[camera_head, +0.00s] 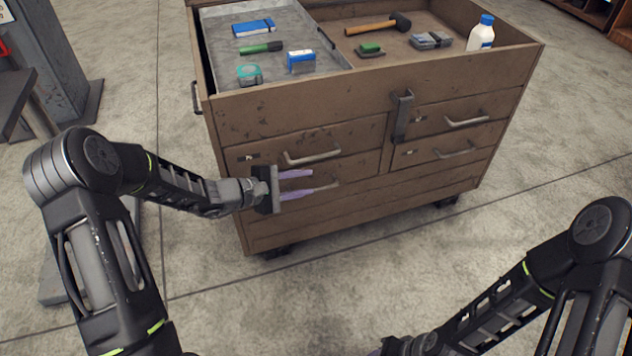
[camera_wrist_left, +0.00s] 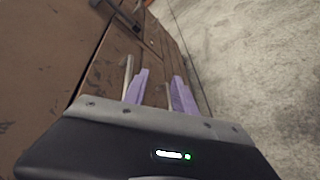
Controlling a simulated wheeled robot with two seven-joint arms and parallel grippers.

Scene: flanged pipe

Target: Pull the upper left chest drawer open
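The brown tool chest (camera_head: 300,118) stands ahead with its drawers facing me. The upper left drawer (camera_head: 358,139) looks shut, with a bar handle (camera_head: 313,157) across its front. My left gripper (camera_head: 297,184) is open, its purple fingers pointing at the chest below that handle. In the left wrist view the fingers (camera_wrist_left: 161,90) are apart; one handle bar (camera_wrist_left: 128,72) lies outside the left finger and another bar (camera_wrist_left: 168,96) shows between the fingers. Contact cannot be told. My right gripper (camera_head: 383,349) is mostly cut off at the bottom edge.
The lower left drawer's handle (camera_head: 328,186) is partly behind my left fingers. A dark latch (camera_head: 403,115) hangs right of the upper left drawer. Floor before the chest is clear.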

